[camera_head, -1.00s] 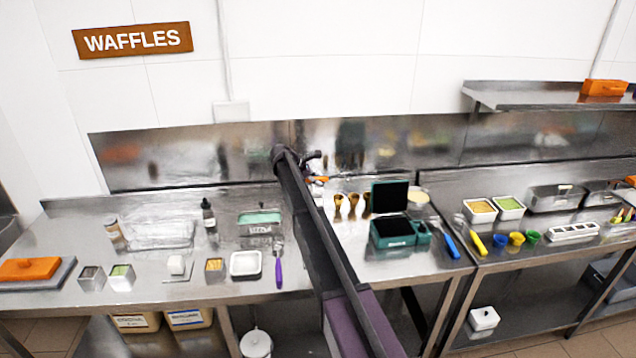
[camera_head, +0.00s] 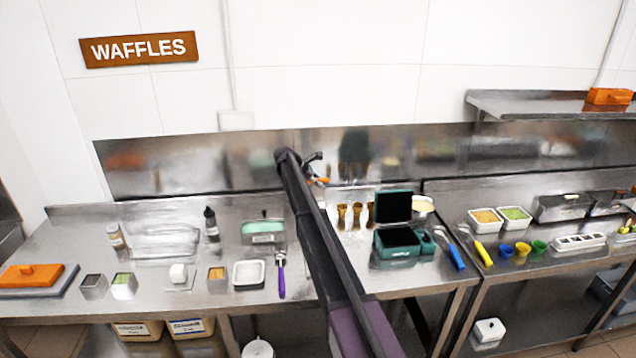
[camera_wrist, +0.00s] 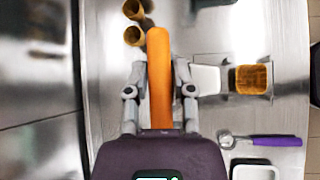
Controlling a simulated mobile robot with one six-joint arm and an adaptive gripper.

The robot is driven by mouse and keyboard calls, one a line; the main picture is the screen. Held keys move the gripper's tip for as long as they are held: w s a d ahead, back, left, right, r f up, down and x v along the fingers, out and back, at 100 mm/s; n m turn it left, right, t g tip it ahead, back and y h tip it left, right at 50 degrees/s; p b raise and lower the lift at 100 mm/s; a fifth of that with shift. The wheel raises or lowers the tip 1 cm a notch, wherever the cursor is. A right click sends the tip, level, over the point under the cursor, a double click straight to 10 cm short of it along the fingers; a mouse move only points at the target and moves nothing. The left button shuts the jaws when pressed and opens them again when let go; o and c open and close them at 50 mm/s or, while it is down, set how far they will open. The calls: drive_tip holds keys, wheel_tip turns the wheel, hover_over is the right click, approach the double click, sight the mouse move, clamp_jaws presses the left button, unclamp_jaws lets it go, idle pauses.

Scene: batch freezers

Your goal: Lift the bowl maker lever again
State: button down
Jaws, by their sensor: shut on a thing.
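My gripper (camera_wrist: 160,88) is shut on an orange bar (camera_wrist: 158,50), which looks like the bowl maker's lever handle. One grey finger lies on each side of it. In the head view my gripper (camera_head: 314,170) is small near the back wall, with a bit of orange beside it. The bowl maker's body is mostly hidden behind my arm in the head view. In the wrist view a golden, square bowl-like piece (camera_wrist: 252,79) sits right of the handle, beside a pale plate (camera_wrist: 206,80); I cannot tell if both belong to the maker.
Golden cones (camera_wrist: 133,35) stand by the handle. A purple-handled scoop (camera_wrist: 262,141) and white tray (camera_wrist: 255,172) lie nearby. An open dark green waffle iron (camera_head: 397,243) stands right of my arm. A teal-topped container (camera_head: 262,230) stands left of it.

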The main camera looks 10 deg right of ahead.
drive_tip(key=c, duration=0.6)
unclamp_jaws()
drive_tip(key=shift+w, duration=0.25)
drive_tip(key=shift+o, duration=0.2)
drive_tip(key=shift+s, duration=0.1)
drive_tip(key=shift+a, duration=0.15)
